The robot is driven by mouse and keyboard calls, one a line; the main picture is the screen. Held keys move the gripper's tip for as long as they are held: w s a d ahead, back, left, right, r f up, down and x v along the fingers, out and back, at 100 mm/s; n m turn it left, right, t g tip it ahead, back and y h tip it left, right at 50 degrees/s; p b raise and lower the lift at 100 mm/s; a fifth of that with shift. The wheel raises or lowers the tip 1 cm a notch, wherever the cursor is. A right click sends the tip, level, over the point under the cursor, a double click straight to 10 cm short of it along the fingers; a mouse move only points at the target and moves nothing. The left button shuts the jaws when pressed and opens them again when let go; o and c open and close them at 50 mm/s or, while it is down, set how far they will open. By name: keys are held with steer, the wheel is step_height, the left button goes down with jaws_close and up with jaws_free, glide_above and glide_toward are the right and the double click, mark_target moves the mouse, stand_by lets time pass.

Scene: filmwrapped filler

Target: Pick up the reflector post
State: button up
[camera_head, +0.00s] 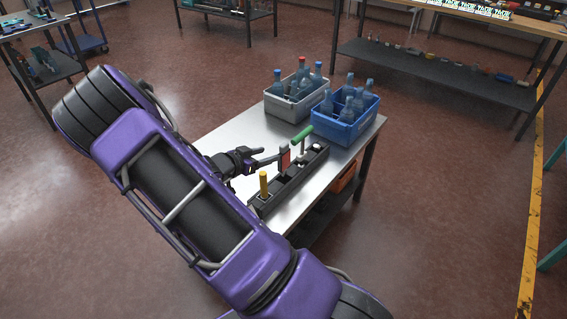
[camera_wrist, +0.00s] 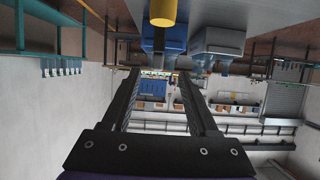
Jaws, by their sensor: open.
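The likely reflector post is an upright red plate with a pale edge (camera_head: 285,159), standing at the black rack (camera_head: 279,187) on the steel table. My gripper (camera_head: 270,155) is open, with its fingers pointing right, close to the left side of the red plate. I cannot tell whether they touch. In the wrist view the two dark fingers (camera_wrist: 158,78) are spread apart, with nothing clearly held between them. The red plate is not clearly visible in the wrist view.
A yellow cylinder (camera_head: 263,184) stands at the rack's near end and shows in the wrist view (camera_wrist: 162,12). A green-topped item (camera_head: 303,134) is at the far end. Grey (camera_head: 287,108) and blue (camera_head: 335,131) bottle crates stand behind. Bare tabletop (camera_head: 235,135) lies left.

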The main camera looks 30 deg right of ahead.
mark_target(281, 150)
steer(key=x, duration=0.4)
steer(key=shift+b+x, duration=0.65)
steer(key=shift+x, duration=2.2)
steer(key=shift+s+r, duration=0.1)
steer(key=shift+s, duration=0.05)
jaws_close()
